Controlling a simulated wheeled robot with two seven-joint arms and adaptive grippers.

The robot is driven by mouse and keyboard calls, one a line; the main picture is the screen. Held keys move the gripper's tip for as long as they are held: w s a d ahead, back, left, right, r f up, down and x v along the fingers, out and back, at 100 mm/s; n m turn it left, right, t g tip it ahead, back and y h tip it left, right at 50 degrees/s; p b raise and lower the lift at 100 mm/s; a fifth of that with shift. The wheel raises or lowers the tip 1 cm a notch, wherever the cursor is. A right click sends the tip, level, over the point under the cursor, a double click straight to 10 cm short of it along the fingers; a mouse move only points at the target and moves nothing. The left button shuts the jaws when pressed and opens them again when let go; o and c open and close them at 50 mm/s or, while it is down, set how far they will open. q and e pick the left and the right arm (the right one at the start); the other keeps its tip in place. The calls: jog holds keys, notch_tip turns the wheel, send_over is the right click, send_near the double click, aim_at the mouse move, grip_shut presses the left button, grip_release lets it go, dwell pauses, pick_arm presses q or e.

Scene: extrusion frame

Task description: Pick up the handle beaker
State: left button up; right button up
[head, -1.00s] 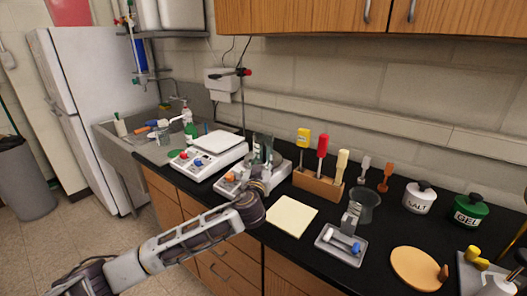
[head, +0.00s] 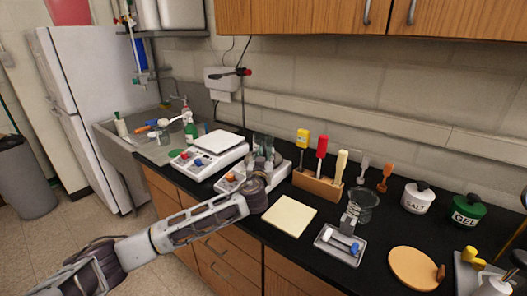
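A clear glass vessel (head: 259,143) stands at the stirrer-type device on the black counter, partly hidden behind my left gripper. It may be the handle beaker, but I cannot make out a handle. My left gripper (head: 262,162) is right in front of it, over the device. The fingers are small and overlap the glass, so I cannot tell whether they are open or shut on it. Another clear glass beaker (head: 363,207) stands on the counter to the right, behind a small grey tray.
A white balance (head: 215,143) is left of the orange-knobbed device (head: 229,182). A wooden block (head: 318,185) with coloured-handled tools stands to the right. A cream pad (head: 289,215), grey tray (head: 340,246), round board (head: 414,267), SALT jar (head: 417,202) and GEL jar (head: 468,211) occupy the right counter.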

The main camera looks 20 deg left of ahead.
pick_arm(q)
jog(key=shift+c, duration=0.2)
grip_shut()
jog(key=shift+r, duration=0.25)
dwell(0.6)
jog(key=shift+r, duration=4.7)
jog(key=shift+r, duration=0.1)
jog(key=c, duration=0.6)
grip_release()
grip_shut()
